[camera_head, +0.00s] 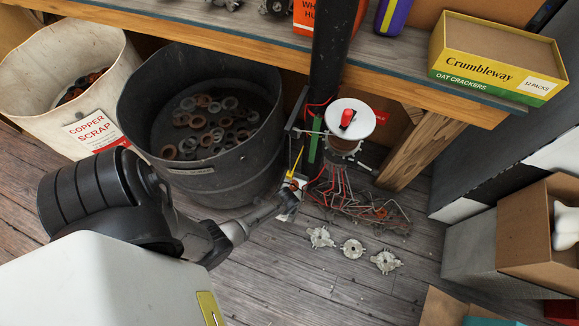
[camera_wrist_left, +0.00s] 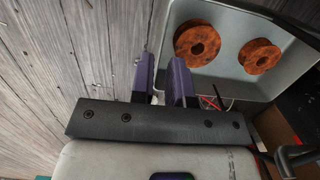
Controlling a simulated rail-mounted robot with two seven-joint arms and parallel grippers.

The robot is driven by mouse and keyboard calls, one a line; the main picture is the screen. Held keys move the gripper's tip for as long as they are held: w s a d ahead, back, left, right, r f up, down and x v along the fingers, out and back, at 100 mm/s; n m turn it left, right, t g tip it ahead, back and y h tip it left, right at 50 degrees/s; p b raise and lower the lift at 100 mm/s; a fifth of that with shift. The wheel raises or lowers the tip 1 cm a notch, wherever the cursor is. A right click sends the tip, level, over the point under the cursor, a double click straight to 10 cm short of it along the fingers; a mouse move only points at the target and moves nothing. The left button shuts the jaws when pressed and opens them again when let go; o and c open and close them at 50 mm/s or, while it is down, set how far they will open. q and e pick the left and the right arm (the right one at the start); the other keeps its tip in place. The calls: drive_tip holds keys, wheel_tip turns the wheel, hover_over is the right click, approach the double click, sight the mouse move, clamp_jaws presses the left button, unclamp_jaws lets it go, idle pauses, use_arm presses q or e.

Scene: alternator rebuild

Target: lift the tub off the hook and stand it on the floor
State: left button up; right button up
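The small grey tub (camera_wrist_left: 220,85) fills the upper right of the left wrist view, with two rusty copper-coloured rings (camera_wrist_left: 197,44) inside. In the head view the tub (camera_head: 288,197) is a small pale shape by the black post, partly hidden by my gripper. My left gripper (camera_wrist_left: 165,80) is at the tub's near side wall. Its two purple fingers are close together with the wall's edge between them; whether they press on it is unclear. In the head view my left gripper (camera_head: 280,205) reaches in from the left. I cannot make out the hook. My right gripper is not in view.
A big black bin (camera_head: 230,178) of rings and a white copper scrap bin (camera_head: 108,72) stand at left. Tangled wires (camera_head: 345,200) and several metal castings (camera_head: 352,248) lie right of the gripper. Wooden floor (camera_head: 300,285) in front is clear. A shelf (camera_head: 400,70) runs above.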

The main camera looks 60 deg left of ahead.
use_arm(q)
drive_tip(key=f+b, duration=0.2)
drive_tip(key=f, duration=0.1)
drive_tip(key=f+b, duration=0.1)
drive_tip(key=shift+s+a+f, duration=0.2)
drive_tip(key=shift+s+f, duration=0.05)
drive_tip(key=shift+r, duration=0.1)
clamp_jaws()
idle(0.4)
idle(0.8)
